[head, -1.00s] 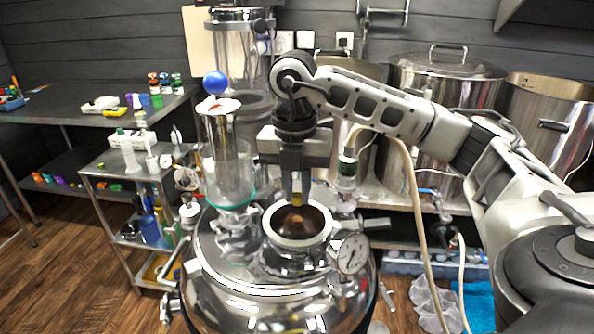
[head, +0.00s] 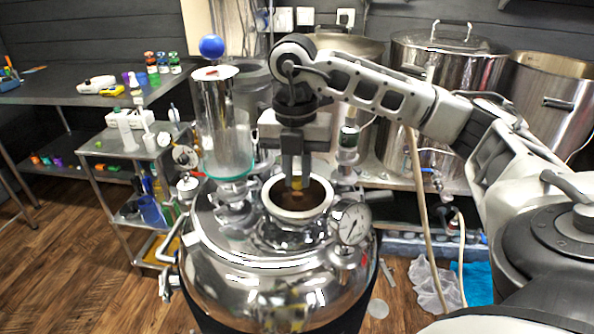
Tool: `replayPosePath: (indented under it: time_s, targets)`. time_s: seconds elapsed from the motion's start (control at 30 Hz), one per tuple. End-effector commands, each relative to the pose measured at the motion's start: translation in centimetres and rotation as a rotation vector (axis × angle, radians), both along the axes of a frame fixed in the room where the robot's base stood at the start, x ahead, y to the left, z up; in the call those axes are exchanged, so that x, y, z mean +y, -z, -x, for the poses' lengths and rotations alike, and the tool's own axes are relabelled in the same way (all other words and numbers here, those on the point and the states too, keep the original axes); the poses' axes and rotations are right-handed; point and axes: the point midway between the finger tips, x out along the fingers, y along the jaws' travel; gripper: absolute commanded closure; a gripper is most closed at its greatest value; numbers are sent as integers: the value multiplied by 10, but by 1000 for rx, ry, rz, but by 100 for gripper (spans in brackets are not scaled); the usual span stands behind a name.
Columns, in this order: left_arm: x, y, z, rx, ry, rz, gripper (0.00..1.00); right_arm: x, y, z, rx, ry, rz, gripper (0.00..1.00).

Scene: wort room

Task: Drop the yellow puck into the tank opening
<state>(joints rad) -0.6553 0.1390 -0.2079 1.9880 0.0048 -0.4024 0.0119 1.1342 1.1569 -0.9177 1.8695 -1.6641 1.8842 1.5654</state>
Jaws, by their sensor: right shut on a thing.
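The steel tank (head: 285,275) stands in the middle of the head view. Its round opening has a pale rim (head: 297,217) and a dark brown inside. My right gripper (head: 297,182) points straight down over the opening, with its fingertips at about the level of the rim. It is shut on the yellow puck (head: 296,183), of which only a small yellow patch shows between the fingertips. The fingers hide the rest of the puck. My left gripper is not in view.
A pressure gauge (head: 350,222) stands on the tank right of the opening. A tall glass cylinder (head: 223,125) with a blue ball (head: 211,46) above it rises to the left. A steel cart (head: 130,150) and large pots (head: 445,90) stand around.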

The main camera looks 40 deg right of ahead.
Motion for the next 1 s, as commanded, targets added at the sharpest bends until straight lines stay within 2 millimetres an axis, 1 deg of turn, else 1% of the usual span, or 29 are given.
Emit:
replayPosePath:
  time_s: [0.1, 0.13, 0.2, 0.5, 0.63, 0.73, 0.83, 0.9, 0.93, 0.97, 1.0]
  targets:
    - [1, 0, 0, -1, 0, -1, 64, 0, 0, 0, 0, 0, 0, 100]
    - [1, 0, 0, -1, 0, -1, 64, 0, 0, 0, 0, 0, 0, 75]
    - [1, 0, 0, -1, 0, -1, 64, 0, 0, 0, 0, 0, 0, 58]
    - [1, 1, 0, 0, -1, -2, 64, 0, -1, 0, 0, 0, 0, 58]
    - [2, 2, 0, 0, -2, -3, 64, 1, -11, -1, -2, 0, -2, 58]
    - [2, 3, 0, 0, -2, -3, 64, 1, -29, -1, -5, 0, -1, 58]
    - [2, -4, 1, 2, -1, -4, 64, 1, -57, -2, -6, 0, -1, 58]
    - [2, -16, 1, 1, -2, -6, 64, 1, -79, -2, -6, 1, 1, 58]
    - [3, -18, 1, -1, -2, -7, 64, 1, -87, -2, -6, 1, 2, 58]
    - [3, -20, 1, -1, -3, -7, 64, 1, -94, -2, -6, 1, 1, 58]
    - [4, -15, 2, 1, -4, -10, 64, 1, -96, -3, -6, 1, 1, 58]
